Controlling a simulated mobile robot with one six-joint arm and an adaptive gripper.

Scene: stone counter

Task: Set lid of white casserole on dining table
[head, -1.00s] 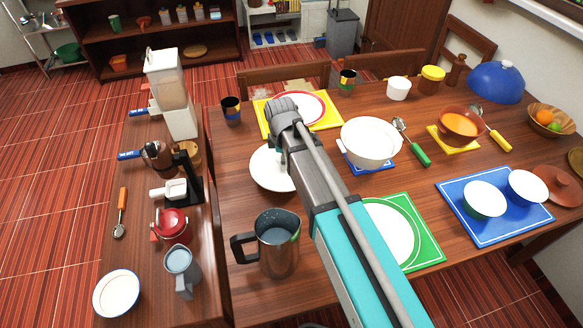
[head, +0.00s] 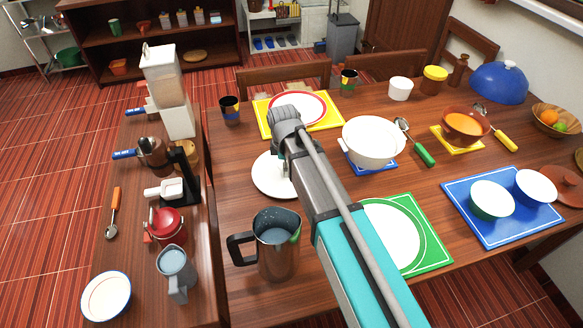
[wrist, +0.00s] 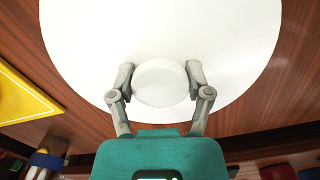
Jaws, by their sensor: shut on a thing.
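The white casserole (head: 368,143) stands open on a blue trivet (head: 352,162), right of my arm in the head view. Its lid (head: 268,178) is a round white disc left of the casserole, flat and level at the wooden dining table (head: 230,185). I cannot tell whether it touches the tabletop. In the wrist view the lid (wrist: 225,60) fills most of the picture. My gripper (wrist: 160,76) is shut on the round knob (wrist: 160,86), one finger on each side. In the head view my arm partly covers the lid and hides the fingertips.
A steel pitcher (head: 277,250) stands close in front of the lid. A yellow placemat (head: 262,118) with a red-rimmed plate (head: 300,105) lies behind it. A dark cup (head: 230,110) stands back left. A green placemat (head: 432,240) lies at right. The left table edge is near.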

